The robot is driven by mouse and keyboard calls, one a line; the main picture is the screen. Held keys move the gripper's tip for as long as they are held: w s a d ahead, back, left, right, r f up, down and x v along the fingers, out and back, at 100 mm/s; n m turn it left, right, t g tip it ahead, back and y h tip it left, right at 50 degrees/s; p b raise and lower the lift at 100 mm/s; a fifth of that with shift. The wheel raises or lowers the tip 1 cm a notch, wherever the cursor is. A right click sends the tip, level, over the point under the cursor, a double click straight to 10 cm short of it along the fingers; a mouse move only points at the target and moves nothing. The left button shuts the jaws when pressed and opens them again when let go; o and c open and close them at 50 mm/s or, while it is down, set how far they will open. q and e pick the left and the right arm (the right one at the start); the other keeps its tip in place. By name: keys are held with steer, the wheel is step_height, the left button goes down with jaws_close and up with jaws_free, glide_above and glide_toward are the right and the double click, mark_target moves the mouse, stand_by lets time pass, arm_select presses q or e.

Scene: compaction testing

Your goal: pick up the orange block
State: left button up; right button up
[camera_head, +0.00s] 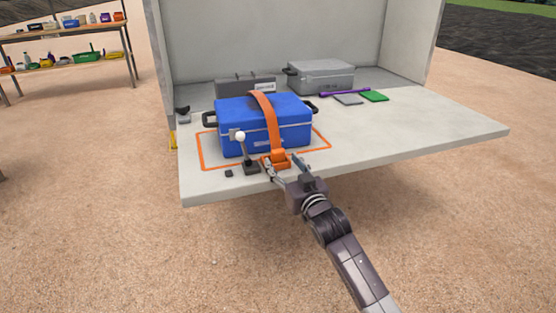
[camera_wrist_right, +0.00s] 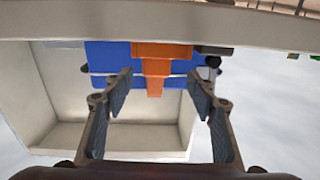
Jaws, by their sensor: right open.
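The orange block (camera_head: 275,160) sits at the front foot of an orange strap (camera_head: 268,118) that runs over a blue case (camera_head: 235,112). In the right wrist view, which looks upside down, orange block and strap show as one stepped orange shape (camera_wrist_right: 157,68) against the blue case (camera_wrist_right: 108,58); where the block ends is hard to tell. My right gripper (camera_head: 286,167) is open at the front edge of the table, one finger to each side of the block. In the wrist view its fingers (camera_wrist_right: 158,92) are wide apart with nothing held. My left gripper is not in view.
A lever with a white knob (camera_head: 240,136) stands just left of the block, by a small black piece (camera_head: 229,173). Grey cases (camera_head: 321,76) stand behind. A green pad (camera_head: 374,96) and purple bar (camera_head: 345,93) lie back right. The table's right side (camera_head: 420,122) is clear.

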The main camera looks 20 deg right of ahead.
mark_target(279, 156)
steer(key=w, duration=0.2)
steer(key=w+b, duration=0.1)
steer(key=w, duration=0.2)
steer(key=shift+d+f, duration=0.1)
steer(key=shift+f, duration=0.1)
steer(key=shift+w, duration=0.45)
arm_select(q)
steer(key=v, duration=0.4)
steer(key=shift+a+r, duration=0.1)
arm_select(e)
steer(key=shift+c, duration=0.6)
steer(key=c, duration=1)
steer(key=shift+c, duration=0.9)
steer(key=shift+r, duration=0.15)
